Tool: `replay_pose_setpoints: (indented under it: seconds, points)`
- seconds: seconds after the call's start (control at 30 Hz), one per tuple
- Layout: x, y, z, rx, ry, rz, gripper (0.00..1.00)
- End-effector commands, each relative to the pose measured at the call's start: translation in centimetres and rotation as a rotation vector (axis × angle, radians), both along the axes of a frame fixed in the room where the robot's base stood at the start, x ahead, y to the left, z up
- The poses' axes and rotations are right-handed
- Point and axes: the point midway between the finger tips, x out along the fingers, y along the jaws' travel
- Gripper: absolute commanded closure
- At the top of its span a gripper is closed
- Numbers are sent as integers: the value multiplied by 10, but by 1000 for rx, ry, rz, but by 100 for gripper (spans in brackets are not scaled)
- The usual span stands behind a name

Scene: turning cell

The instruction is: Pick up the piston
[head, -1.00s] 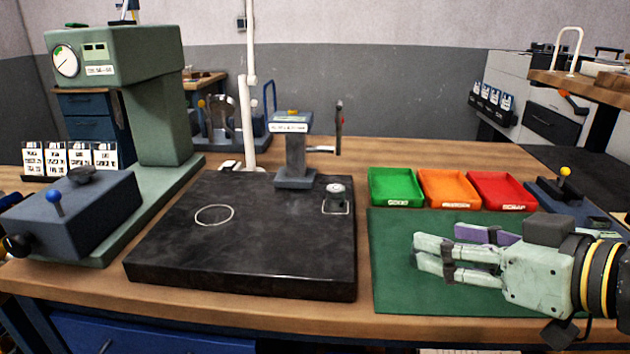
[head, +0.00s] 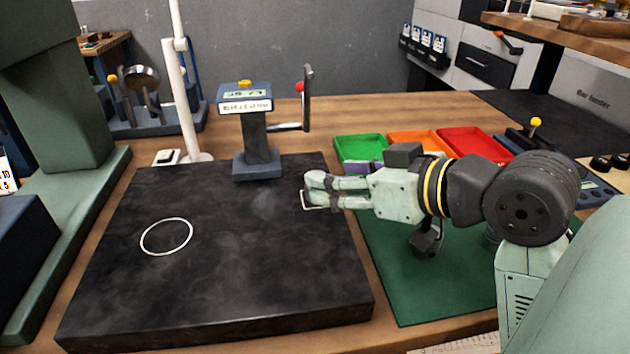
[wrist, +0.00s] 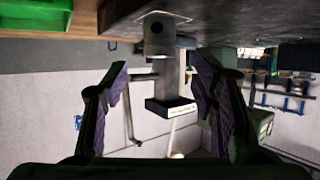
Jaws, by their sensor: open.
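The piston (wrist: 158,36) shows in the wrist view as a short grey cylinder with a dark round hole in its side. It stands on the black surface plate (head: 250,280), which appears upside down at the top of the wrist view. My gripper (head: 318,190) is level and open at the plate's right side, pointing left. In the wrist view its two purple-padded fingers (wrist: 160,66) stand apart on either side of the piston, with gaps visible. I cannot tell how deep the piston is between them.
A gauge stand (head: 257,140) with a side lever stands behind the piston on the plate. Green (head: 360,148), orange (head: 418,143) and red (head: 475,143) bins lie behind my arm. A green mat (head: 410,300) lies right of the plate. The plate's front, around a white circle, is clear.

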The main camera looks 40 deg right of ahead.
Motion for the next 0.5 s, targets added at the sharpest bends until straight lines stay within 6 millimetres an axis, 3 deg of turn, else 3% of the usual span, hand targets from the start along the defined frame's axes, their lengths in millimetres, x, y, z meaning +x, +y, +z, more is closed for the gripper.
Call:
replay_pose_setpoints:
  seconds: [0.5]
  points:
    - [47, 3, -24, 2, 0, -1, 47]
